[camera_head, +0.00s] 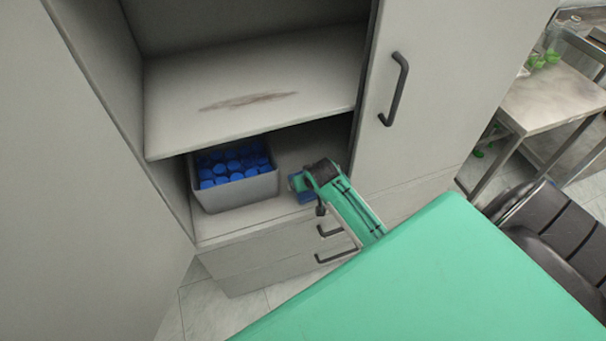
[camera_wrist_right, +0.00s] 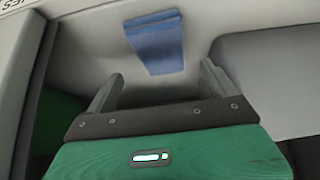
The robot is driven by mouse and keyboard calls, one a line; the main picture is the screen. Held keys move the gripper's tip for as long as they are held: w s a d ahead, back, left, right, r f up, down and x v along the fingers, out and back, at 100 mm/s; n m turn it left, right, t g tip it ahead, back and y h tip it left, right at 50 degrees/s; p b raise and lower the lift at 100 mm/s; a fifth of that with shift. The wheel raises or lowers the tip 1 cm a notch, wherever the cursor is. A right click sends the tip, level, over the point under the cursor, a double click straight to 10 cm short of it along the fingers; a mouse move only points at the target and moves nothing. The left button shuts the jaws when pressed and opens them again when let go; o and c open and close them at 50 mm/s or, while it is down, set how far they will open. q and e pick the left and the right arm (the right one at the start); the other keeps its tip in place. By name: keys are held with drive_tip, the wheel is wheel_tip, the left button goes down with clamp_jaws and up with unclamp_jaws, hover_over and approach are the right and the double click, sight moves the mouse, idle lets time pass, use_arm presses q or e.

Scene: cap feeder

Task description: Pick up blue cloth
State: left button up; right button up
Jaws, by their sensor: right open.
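The blue cloth (camera_wrist_right: 155,43) lies flat on the cabinet's lower shelf in the right wrist view, as a folded rectangle. In the head view only part of the blue cloth (camera_head: 306,197) shows beside my right gripper, which covers the rest. My right gripper (camera_wrist_right: 158,85) is open, with its two fingers apart and nothing between them. The cloth lies just beyond the fingertips in the wrist view. In the head view my right gripper (camera_head: 302,184) reaches into the lower compartment. My left gripper is in neither view.
A grey bin (camera_head: 236,193) of blue caps stands left of the cloth on the lower shelf. A stained upper shelf (camera_head: 320,85) is above. A closed door (camera_head: 440,75) with a dark handle is at the right. Drawers (camera_head: 275,255) are below.

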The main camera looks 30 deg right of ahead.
drive_tip(key=shift+w+f, duration=0.2)
drive_tip(key=shift+f, duration=0.25)
drive_tip(key=x, duration=0.3)
drive_tip(key=shift+f, duration=0.15)
drive_tip(key=shift+w+f, duration=0.2)
drive_tip(key=shift+f, duration=0.15)
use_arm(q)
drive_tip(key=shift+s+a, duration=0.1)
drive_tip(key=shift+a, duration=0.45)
